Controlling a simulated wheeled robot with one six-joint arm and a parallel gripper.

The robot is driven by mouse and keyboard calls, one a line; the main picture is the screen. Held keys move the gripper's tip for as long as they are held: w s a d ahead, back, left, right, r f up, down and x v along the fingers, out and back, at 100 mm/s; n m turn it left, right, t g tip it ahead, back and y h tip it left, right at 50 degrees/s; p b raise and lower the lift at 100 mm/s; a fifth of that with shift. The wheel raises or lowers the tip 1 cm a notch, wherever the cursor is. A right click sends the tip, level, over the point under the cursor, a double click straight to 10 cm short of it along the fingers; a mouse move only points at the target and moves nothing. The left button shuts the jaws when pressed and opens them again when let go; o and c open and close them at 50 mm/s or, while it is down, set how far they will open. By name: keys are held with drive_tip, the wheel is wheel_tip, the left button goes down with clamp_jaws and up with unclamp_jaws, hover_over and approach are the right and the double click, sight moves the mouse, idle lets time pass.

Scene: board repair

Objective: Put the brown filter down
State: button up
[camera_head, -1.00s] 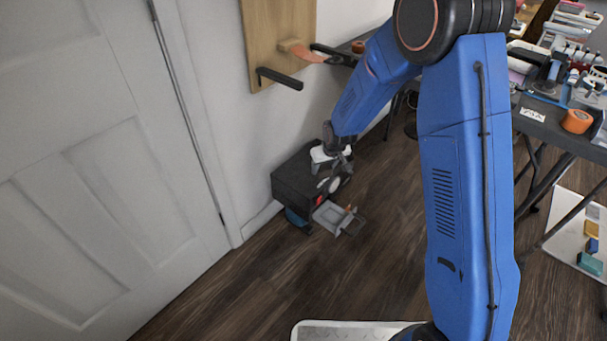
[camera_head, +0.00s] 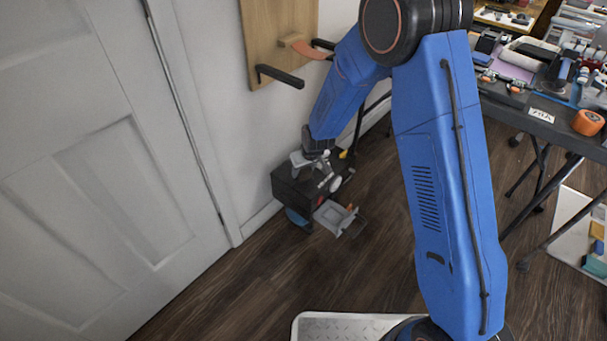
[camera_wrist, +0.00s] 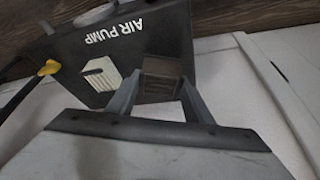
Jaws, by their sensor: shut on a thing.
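The brown filter (camera_wrist: 160,88) is a small dark brown block between my fingers in the wrist view. My gripper (camera_wrist: 160,79) is shut on it, one finger on each side. A black box marked AIR PUMP (camera_wrist: 130,48) is just beyond it, with its lettering upside down. A pale ribbed block (camera_wrist: 101,74) sits at the pump's face, left of my gripper. In the head view my gripper (camera_head: 318,172) is over the black pump (camera_head: 290,185) by the wall, and the brown filter cannot be made out there. I cannot tell whether the filter touches the pump.
A grey tray (camera_head: 336,217) sticks out low in front of the pump. A yellow-tipped black rod (camera_wrist: 48,68) is at the left in the wrist view. A white door (camera_head: 100,190) stands left. A cluttered table (camera_head: 520,112) is at the right.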

drive_tip(key=shift+f, duration=1.1)
drive_tip(key=shift+f, duration=0.1)
drive_tip(key=o, duration=1.1)
drive_tip(key=v, duration=1.2)
